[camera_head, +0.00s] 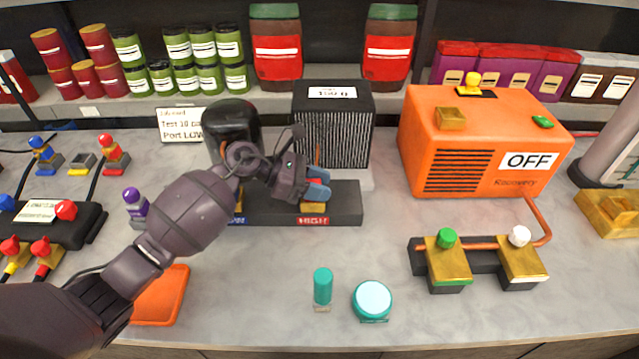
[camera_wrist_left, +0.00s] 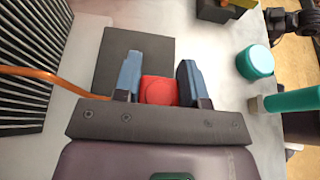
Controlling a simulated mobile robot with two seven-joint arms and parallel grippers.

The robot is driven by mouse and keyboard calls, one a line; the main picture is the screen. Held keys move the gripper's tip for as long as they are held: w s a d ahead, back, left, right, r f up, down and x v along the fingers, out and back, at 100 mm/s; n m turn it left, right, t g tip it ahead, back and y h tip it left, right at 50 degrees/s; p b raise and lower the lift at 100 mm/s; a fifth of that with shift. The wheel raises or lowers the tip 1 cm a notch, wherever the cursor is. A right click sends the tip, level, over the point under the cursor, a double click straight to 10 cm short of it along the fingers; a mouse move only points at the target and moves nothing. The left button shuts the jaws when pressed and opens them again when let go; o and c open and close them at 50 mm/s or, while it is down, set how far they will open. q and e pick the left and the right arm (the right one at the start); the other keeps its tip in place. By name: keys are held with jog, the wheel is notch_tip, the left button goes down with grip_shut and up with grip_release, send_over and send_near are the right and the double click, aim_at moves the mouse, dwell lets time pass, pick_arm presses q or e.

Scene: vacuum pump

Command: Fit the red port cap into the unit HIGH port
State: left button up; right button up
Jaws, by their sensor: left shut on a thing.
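My left gripper (camera_head: 318,188) is over the right end of the dark unit base (camera_head: 345,205), just above the brass HIGH port (camera_head: 312,208) with its red HIGH label (camera_head: 313,221). Its blue fingers are shut on the red port cap (camera_wrist_left: 159,91), which shows between them in the left wrist view. The fingers largely hide the cap in the head view. I cannot tell whether the cap touches the port. A dark part at the top right of the left wrist view may be my right gripper (camera_wrist_left: 302,22), too small to read.
A black finned block (camera_head: 332,135) stands behind the port, with an orange hose beside my gripper. A teal bottle (camera_head: 322,287) and a teal jar (camera_head: 372,299) stand in front. The orange recovery machine (camera_head: 480,130) and a two-valve manifold (camera_head: 478,258) are at right.

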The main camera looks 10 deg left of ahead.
pick_arm(q)
jog(key=shift+f, duration=0.1)
jog(key=o, duration=0.5)
jog(key=shift+f, duration=0.1)
jog(key=o, duration=0.4)
pick_arm(e)
jog(key=shift+w, duration=0.45)
pick_arm(q)
jog(key=shift+r, duration=0.25)
jog(key=b+v, duration=0.1)
jog(key=v, duration=1.1)
jog(key=shift+r, duration=0.1)
pick_arm(e)
jog(key=shift+a+f, duration=0.1)
jog(key=shift+f, duration=0.15)
